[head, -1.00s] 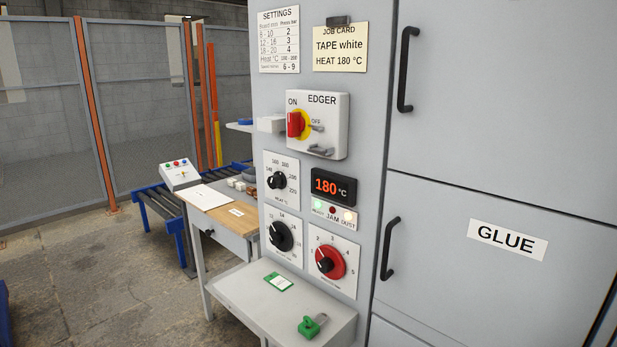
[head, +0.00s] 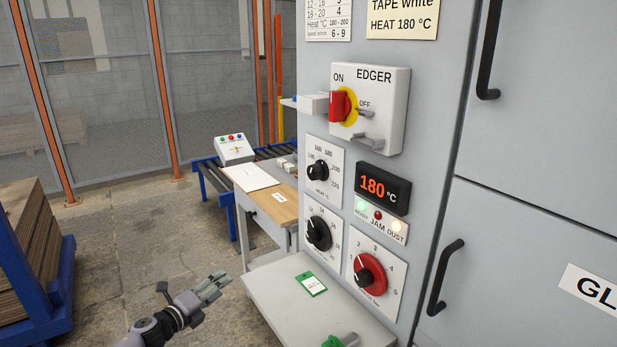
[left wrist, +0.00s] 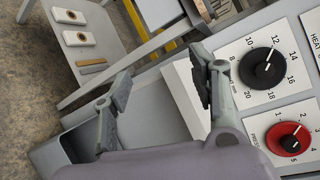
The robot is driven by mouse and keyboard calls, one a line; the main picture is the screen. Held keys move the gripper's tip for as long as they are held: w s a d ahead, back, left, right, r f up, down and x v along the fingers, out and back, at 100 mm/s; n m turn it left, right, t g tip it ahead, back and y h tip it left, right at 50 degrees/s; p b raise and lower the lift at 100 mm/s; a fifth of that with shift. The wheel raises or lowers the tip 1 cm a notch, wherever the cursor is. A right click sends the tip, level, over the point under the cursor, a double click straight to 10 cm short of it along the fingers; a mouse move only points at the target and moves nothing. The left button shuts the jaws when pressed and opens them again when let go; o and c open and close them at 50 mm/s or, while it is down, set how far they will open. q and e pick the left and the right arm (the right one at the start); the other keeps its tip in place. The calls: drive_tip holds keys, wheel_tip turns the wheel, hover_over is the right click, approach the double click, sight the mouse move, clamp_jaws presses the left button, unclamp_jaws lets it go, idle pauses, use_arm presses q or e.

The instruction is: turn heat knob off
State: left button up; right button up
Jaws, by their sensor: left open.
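The heat knob (head: 318,172) is a small black dial on a white plate marked HEAT °C, with numbers around it. It sits on the grey machine front, below the EDGER switch box. Its exact pointer setting is too small to read. In the left wrist view only an edge of the heat plate (left wrist: 314,35) shows at the right, and the knob is outside the picture. My left gripper (head: 214,289) is open and empty, low and left of the panel, apart from the knob. Its spread fingers (left wrist: 160,88) also show in the left wrist view. My right gripper is not in view.
A larger black dial (head: 319,233) and a red knob (head: 370,275) sit below the heat knob. The display (head: 383,188) reads 180 °C. A grey shelf (head: 285,290) with a green tag (head: 311,284) juts out below. A pallet of boards (head: 40,240) stands at left.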

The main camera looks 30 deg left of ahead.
use_arm(q)
drive_tip(key=w+d+r+m+t+h, duration=0.1)
drive_tip(key=w+d+r+m+h, duration=0.1)
drive_tip(key=r+m, duration=0.5)
drive_tip(key=w+d+r+m+t+h, duration=0.1)
drive_tip(key=w+d+r+m+h, duration=0.15)
drive_tip(key=r, duration=0.95)
drive_tip(key=m+g+h, duration=0.1)
drive_tip(key=m+h, duration=0.3)
drive_tip(key=m, duration=0.6)
approach(310, 174)
drive_tip(key=p+x, duration=0.4)
drive_tip(key=x, duration=0.4)
drive_tip(key=shift+w+d+r+p, duration=0.15)
drive_tip(key=shift+w+d+p, duration=0.05)
drive_tip(key=shift+w+p, duration=0.15)
drive_tip(key=shift+w+d, duration=0.2)
drive_tip(key=shift+w, duration=0.2)
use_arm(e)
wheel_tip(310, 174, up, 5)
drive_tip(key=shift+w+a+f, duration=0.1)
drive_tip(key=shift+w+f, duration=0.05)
use_arm(q)
drive_tip(key=shift+c, duration=0.5)
drive_tip(key=c, duration=1.1)
